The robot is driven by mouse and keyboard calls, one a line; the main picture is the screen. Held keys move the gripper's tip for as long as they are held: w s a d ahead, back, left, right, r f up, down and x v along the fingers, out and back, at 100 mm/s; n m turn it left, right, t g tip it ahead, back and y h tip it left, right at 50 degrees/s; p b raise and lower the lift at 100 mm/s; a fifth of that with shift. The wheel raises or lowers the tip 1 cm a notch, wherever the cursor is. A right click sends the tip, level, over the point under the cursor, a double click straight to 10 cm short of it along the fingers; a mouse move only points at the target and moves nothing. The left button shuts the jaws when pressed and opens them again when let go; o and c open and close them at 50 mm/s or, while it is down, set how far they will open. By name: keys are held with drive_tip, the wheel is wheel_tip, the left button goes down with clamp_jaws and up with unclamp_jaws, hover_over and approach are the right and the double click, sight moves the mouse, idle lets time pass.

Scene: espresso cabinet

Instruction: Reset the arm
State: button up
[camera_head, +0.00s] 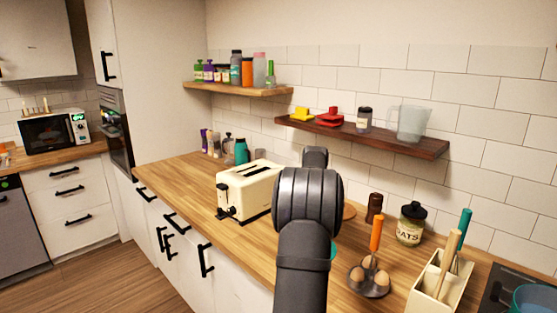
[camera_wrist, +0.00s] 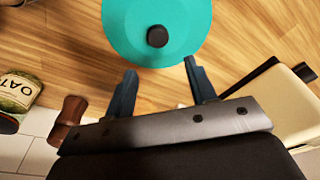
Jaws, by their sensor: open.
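My gripper (camera_wrist: 160,68) is open in the wrist view, with its two blue-grey fingers apart and nothing between them. A round teal lid-like thing with a black knob (camera_wrist: 157,37) lies just beyond the fingertips on the wooden counter. I cannot tell whether the fingers touch it. In the head view my dark arm reaches over the counter and hides the gripper. Only a sliver of teal (camera_head: 333,251) shows beside the arm there.
The cream toaster (camera_head: 247,190) stands left of my arm. A brown mill (camera_head: 374,208), the oats jar (camera_head: 411,224), an egg holder with orange handle (camera_head: 369,279) and a utensil box (camera_head: 437,287) stand to the right. A dark shelf (camera_head: 360,134) hangs behind. Open counter lies front left.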

drive_tip(key=s+a+r+n, duration=0.1)
drive_tip(key=a+r, duration=0.1)
drive_tip(key=a, duration=0.5)
drive_tip(key=s+a+r, duration=0.1)
drive_tip(key=s+a, duration=0.1)
drive_tip(key=a, duration=0.4)
drive_tip(key=s+a+r+n, duration=0.1)
drive_tip(key=s+a+r, duration=0.2)
drive_tip(key=r, duration=0.4)
drive_tip(key=s+a+r+n, duration=0.1)
drive_tip(key=s+a+r, duration=0.1)
drive_tip(key=r, duration=0.6)
drive_tip(key=s+a+r+n, duration=0.1)
drive_tip(key=s+a+r, duration=0.2)
drive_tip(key=r, duration=0.4)
drive_tip(key=s+d+r+m, duration=0.2)
drive_tip(key=s+d+r, duration=0.1)
drive_tip(key=d+r, duration=0.45)
drive_tip(key=d+f+m, duration=0.1)
drive_tip(key=d+m, duration=0.5)
drive_tip(key=d, duration=1.3)
drive_tip(key=shift+w+f+h, duration=0.3)
drive_tip(key=shift+w+f, duration=0.1)
drive_tip(key=shift+w, duration=0.05)
